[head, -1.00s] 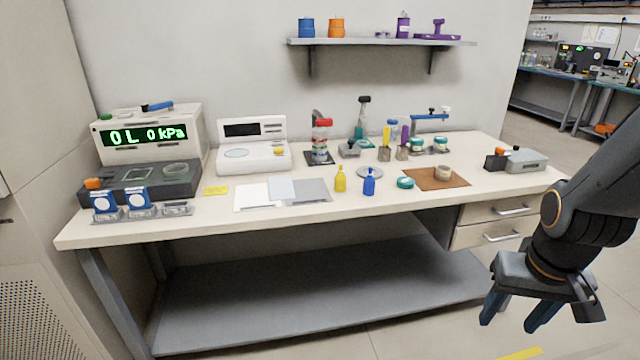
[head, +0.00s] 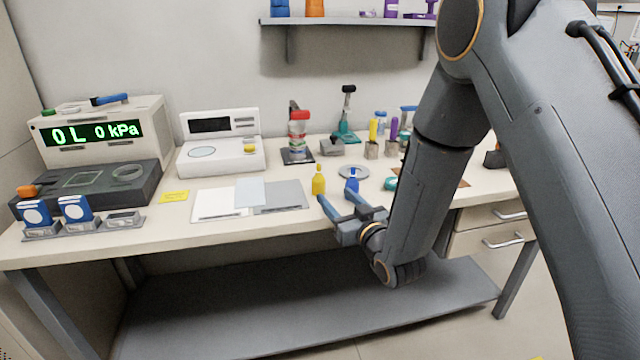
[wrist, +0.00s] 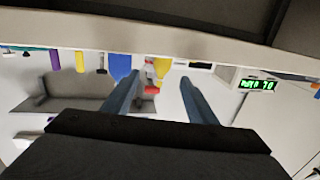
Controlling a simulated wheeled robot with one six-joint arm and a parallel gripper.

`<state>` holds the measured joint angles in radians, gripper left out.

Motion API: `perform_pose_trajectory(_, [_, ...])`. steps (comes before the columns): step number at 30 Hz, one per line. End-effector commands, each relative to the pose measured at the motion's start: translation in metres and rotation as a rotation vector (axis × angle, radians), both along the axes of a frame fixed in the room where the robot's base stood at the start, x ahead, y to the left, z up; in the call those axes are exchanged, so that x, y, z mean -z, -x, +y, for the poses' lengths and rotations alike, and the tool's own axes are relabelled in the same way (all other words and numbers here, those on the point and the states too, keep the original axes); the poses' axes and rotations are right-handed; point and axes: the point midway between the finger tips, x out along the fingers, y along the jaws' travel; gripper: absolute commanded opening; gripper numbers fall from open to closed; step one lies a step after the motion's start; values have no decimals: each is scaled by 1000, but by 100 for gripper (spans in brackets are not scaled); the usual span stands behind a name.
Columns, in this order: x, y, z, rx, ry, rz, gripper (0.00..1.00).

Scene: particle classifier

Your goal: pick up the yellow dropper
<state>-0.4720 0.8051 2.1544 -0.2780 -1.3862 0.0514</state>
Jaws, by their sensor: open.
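The yellow dropper (head: 318,182), a small bottle with a narrow tip, stands upright near the front edge of the bench. The blue dropper (head: 352,182) stands to its right. My gripper (head: 338,197) is open and empty, at the bench's front edge, just in front of the two droppers. In the wrist view, which is upside down, the yellow dropper (wrist: 161,68) appears between the two fingers, beyond their tips. The blue dropper (wrist: 120,64) appears by the left finger and is partly covered by it.
Flat white and grey sheets (head: 280,196) lie left of the yellow dropper. A round grey disc (head: 353,171) lies behind the blue dropper, and a teal item (head: 391,184) is to its right. My arm hides the bench's right part.

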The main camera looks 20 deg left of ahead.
Motion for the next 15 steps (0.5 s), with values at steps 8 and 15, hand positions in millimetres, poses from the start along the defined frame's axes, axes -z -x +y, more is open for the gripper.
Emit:
perform_pose_trajectory(8, [-1,-18,17,-2,-9,-8,52])
perform_pose_trajectory(15, [1,-36,43,-4,-8,-7,52])
